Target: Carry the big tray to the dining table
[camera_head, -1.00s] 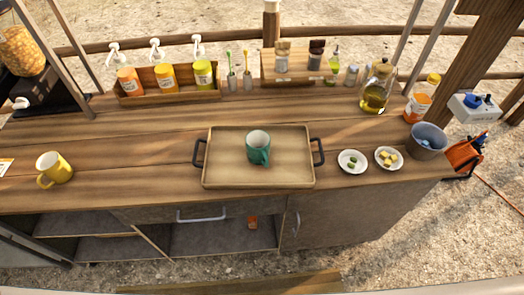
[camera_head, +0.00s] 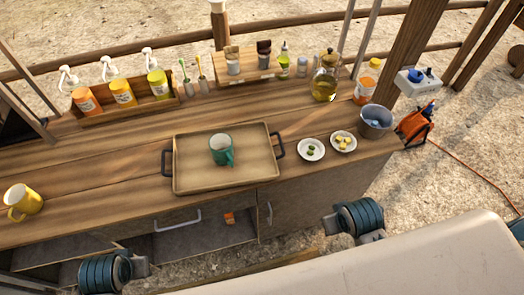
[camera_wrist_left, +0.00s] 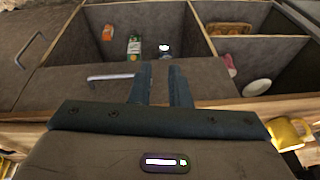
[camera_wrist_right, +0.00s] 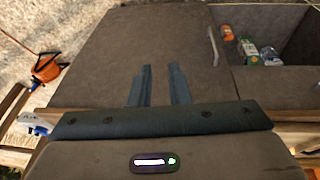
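The big tray (camera_head: 190,180) is a rectangular wooden tray with a dark handle at each short end. It lies flat on the wooden counter in the head view. My left gripper (camera_wrist_left: 161,72) is open and empty, in front of the cabinet below the counter. My right gripper (camera_wrist_right: 160,75) is also open and empty, in front of the cabinet door. Both are apart from the tray, and neither wrist view shows the tray. No dining table can be made out.
Two small plates (camera_head: 311,149) (camera_head: 343,142) and a grey bucket (camera_head: 375,122) stand right of the tray. A yellow mug (camera_head: 24,202) stands at the left. A bottle rack (camera_head: 125,108) and a glass oil jug (camera_head: 325,80) line the back. The counter left of the tray is mostly clear.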

